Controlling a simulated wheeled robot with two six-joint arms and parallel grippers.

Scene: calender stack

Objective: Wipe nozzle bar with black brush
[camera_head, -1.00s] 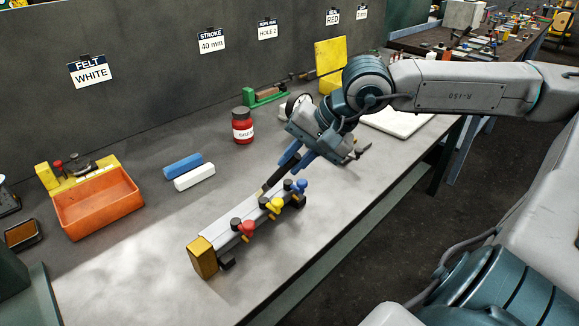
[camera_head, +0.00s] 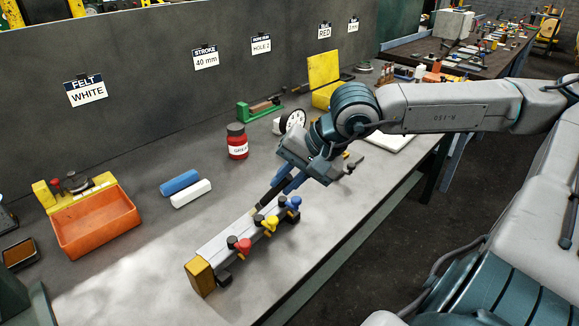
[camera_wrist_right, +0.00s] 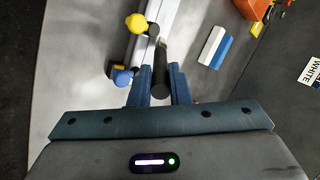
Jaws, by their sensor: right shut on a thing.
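The nozzle bar (camera_head: 228,238) is a long silver bar with a gold end block, lying on the grey bench. Red, yellow and blue knobs line its near side. My right gripper (camera_head: 280,187) is shut on the black brush (camera_head: 262,203), above the bar's far half. The brush slants down to the bar's top near the yellow knob; I cannot tell whether its tip touches. In the right wrist view, the dark brush (camera_wrist_right: 161,72) stands between the two fingers beside the bar (camera_wrist_right: 140,45). My left gripper is not in view.
A blue and a white block (camera_head: 190,193) lie behind the bar. A red jar (camera_head: 237,142) stands further back, and an orange bin (camera_head: 97,222) is at left. The bench's front edge is close to the bar. Bare bench lies between bar and blocks.

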